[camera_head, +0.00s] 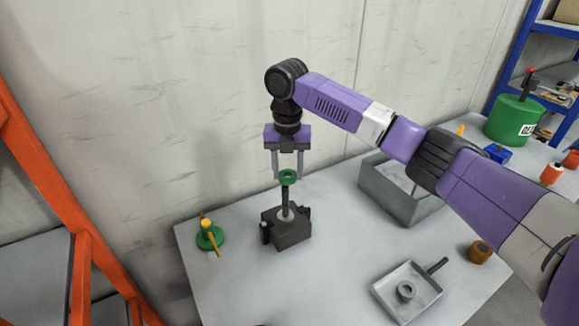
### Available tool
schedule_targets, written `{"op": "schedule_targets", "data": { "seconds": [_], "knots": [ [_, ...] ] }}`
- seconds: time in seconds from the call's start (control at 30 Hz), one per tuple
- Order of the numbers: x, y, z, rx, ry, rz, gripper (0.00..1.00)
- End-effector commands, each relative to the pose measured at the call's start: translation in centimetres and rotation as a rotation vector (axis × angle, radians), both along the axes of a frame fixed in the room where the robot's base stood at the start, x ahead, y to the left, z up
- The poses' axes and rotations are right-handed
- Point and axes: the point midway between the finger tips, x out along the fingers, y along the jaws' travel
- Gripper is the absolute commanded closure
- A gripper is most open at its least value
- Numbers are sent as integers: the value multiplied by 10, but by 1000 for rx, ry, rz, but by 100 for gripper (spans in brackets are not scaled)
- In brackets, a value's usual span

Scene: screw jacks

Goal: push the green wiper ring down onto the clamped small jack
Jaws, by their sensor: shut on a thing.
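The green wiper ring (288,175) is between the fingertips of my gripper (287,177), which points straight down and is shut on it. The ring is at the top of a dark upright rod (285,198). I cannot tell whether it is around the rod's tip or just above it. The rod rises from the small jack, whose grey collar (285,214) shows at its foot. The jack's lower part is hidden in the dark clamp block (290,235) on the table.
A green disc with yellow handles (210,238) lies left on the table (345,262). To the right are a grey bin (405,208), a tray (420,307) holding a grey ring, a brown cylinder (480,252) and a large green jack (510,122). An orange frame (85,240) stands far left.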

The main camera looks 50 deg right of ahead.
Motion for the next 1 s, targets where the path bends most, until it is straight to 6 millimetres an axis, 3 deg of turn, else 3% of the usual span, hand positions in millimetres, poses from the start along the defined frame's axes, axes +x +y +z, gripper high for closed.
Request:
{"op": "schedule_targets", "data": {
  "seconds": [0.27, 0.6, 1.0],
  "knots": [
    [4, 2, -3, -1, 0, 39, 94],
    [4, 2, -22, -1, 0, 41, 94],
    [4, 2, -22, -1, -1, 41, 94]
  ]
}}
